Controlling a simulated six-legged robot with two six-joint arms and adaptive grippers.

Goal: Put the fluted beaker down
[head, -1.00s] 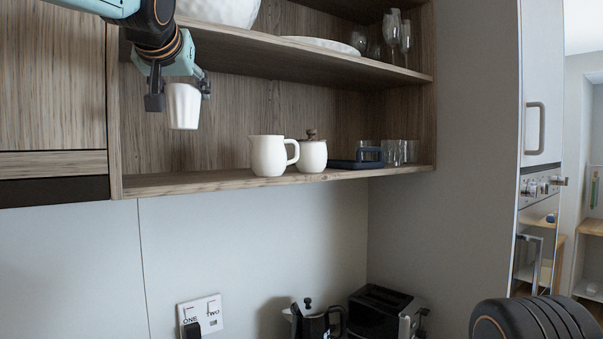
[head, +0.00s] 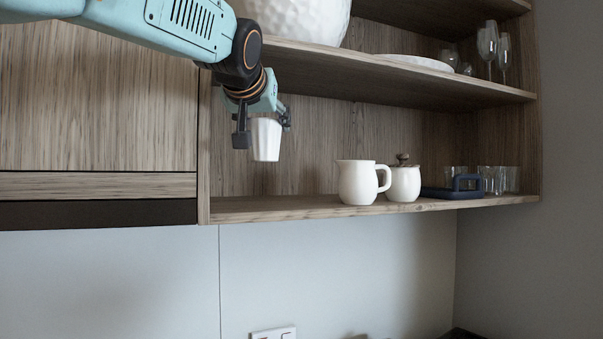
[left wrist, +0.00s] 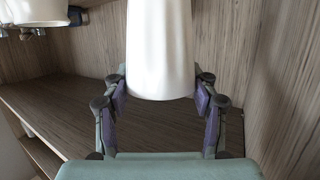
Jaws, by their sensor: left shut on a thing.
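The fluted beaker (head: 265,140) is white and tapers toward its bottom in the head view. My left gripper (head: 262,126) is shut on it, one finger on each side, and holds it upright. It hangs in the left part of the open cabinet, above the lower shelf board (head: 270,209), with a gap below it. In the left wrist view the beaker (left wrist: 160,50) fills the top middle between the fingers of my left gripper (left wrist: 160,92). My right gripper is not in view.
A white jug (head: 356,183) and a lidded white pot (head: 403,184) stand right of the beaker on the lower shelf. A dark blue object (head: 452,191) and glasses (head: 497,180) are farther right. The upper shelf (head: 390,78) is above. The board left of the jug is clear.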

